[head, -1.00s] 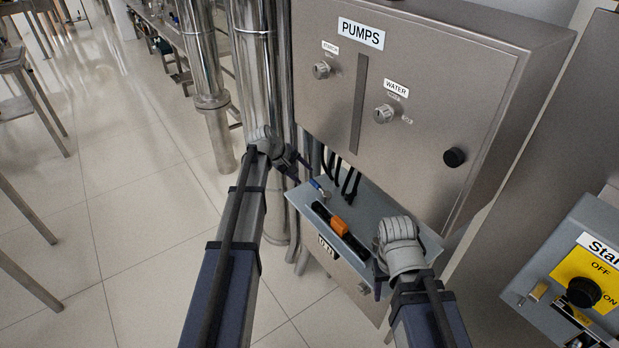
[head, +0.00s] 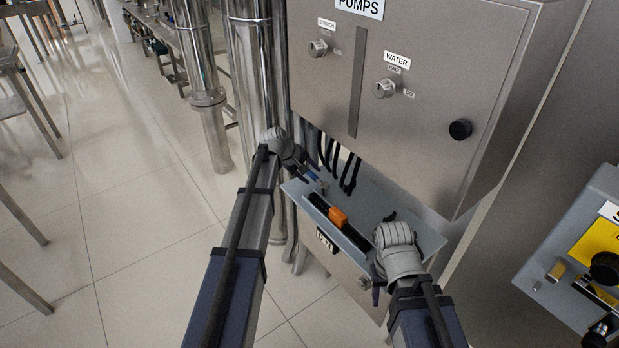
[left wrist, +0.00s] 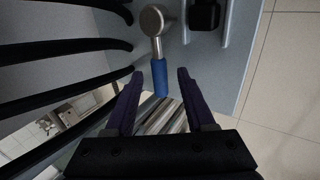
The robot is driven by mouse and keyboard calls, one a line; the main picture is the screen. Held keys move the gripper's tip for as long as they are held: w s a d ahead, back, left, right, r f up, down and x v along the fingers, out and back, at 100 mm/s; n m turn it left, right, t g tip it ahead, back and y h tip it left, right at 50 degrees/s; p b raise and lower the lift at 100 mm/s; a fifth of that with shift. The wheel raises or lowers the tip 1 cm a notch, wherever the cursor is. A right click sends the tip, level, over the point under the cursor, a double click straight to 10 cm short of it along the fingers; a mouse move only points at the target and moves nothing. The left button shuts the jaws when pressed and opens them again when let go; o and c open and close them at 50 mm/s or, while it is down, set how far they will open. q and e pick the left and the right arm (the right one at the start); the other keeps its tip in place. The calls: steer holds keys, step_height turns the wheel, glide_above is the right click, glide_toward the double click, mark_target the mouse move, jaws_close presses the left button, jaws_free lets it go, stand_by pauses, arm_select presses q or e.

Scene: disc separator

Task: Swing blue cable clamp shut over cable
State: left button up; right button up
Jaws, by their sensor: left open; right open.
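The blue cable clamp (left wrist: 159,77) shows in the left wrist view as a blue grip on a metal arm with a round metal end, lying over the grey shelf. My left gripper (head: 314,173) is open at the shelf's left end. In the left wrist view its fingertips (left wrist: 157,77) stand on either side of the blue grip, with gaps on both sides. Black cables (head: 338,165) hang beside it under the cabinet. I cannot tell which cable belongs to the clamp. My right gripper (head: 376,290) is open near the shelf's front edge, its fingers partly hidden by its wrist.
The grey shelf (head: 412,232) carries a black rail with an orange block (head: 338,217). The steel PUMPS cabinet (head: 430,130) overhangs it. Steel pipes (head: 250,90) stand close to my left arm. A yellow-plated switch box (head: 590,245) is at the right.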

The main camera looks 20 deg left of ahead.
arm_select(q)
steer(key=shift+c, duration=0.2)
jaws_close()
stand_by(1.1)
